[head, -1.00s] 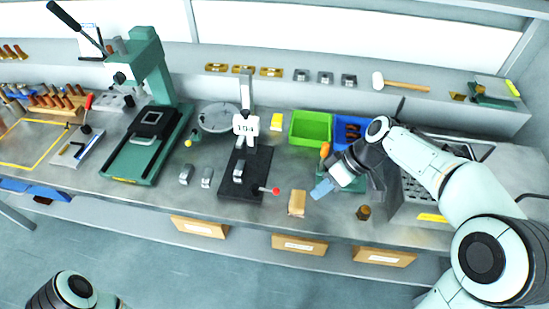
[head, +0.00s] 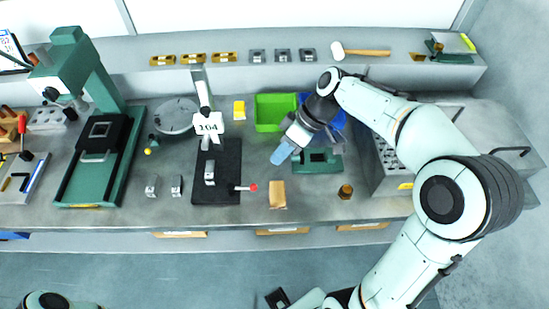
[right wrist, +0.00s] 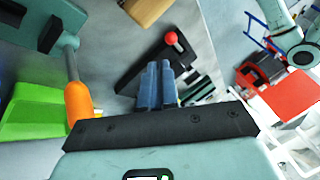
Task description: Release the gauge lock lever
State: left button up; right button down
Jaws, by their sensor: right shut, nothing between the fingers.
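The gauge stand is a black base plate (head: 226,160) with a pale upright column and a white tag reading 104. The lock lever, a short rod with a red knob (head: 252,187), sticks out to the right from the plate's front part. The red knob (right wrist: 171,38) also shows in the right wrist view, beyond the fingertips. My right gripper (head: 281,154) has pale blue fingers, shut and empty, behind and to the right of the knob and apart from it. The shut fingers (right wrist: 157,75) partly cover the stand in the wrist view. My left gripper is out of view.
A wooden block (head: 277,194) lies right of the lever. A green bin (head: 275,112) and a green fixture (head: 318,161) stand near my right gripper. An orange handle (right wrist: 78,100) is close beside the gripper in the wrist view. A brass piece (head: 345,191) stands at the right.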

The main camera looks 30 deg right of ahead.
aim_at(243, 188)
jog(key=x, duration=0.8)
jog(key=shift+a+f, duration=0.1)
jog(key=shift+f, duration=0.1)
